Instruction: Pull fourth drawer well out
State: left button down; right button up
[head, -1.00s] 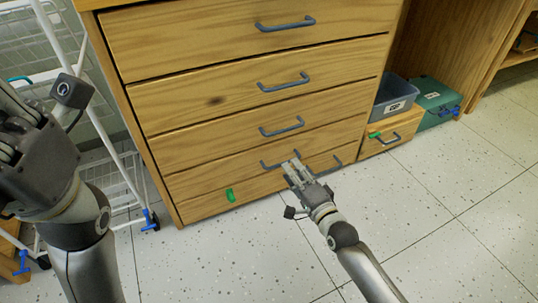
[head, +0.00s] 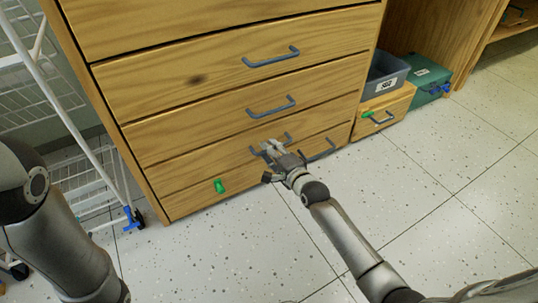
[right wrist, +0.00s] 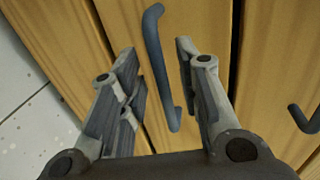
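The wooden drawer unit has stacked drawers, all looking shut. The fourth drawer (head: 195,168) is second from the bottom, with a blue-grey bar handle (head: 288,137). My right gripper (head: 268,148) is in front of that handle and hides part of it in the head view. In the right wrist view the gripper (right wrist: 155,52) is open, its fingers on either side of the handle (right wrist: 157,60) and apart from it. The handle runs lengthwise between the fingers. My left arm shows at the left edge of the head view; its gripper is out of view.
A green piece (head: 219,186) is low on the unit. A small wooden box (head: 385,112), a grey bin (head: 385,76) and a green case (head: 428,80) stand at right. A white wire rack (head: 100,165) is left. The front floor is clear.

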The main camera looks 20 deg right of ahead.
jog(key=shift+w+a+f, duration=0.1)
jog(key=shift+w+a, duration=0.05)
jog(key=shift+w, duration=0.55)
jog(key=shift+c, duration=0.3)
grip_shut()
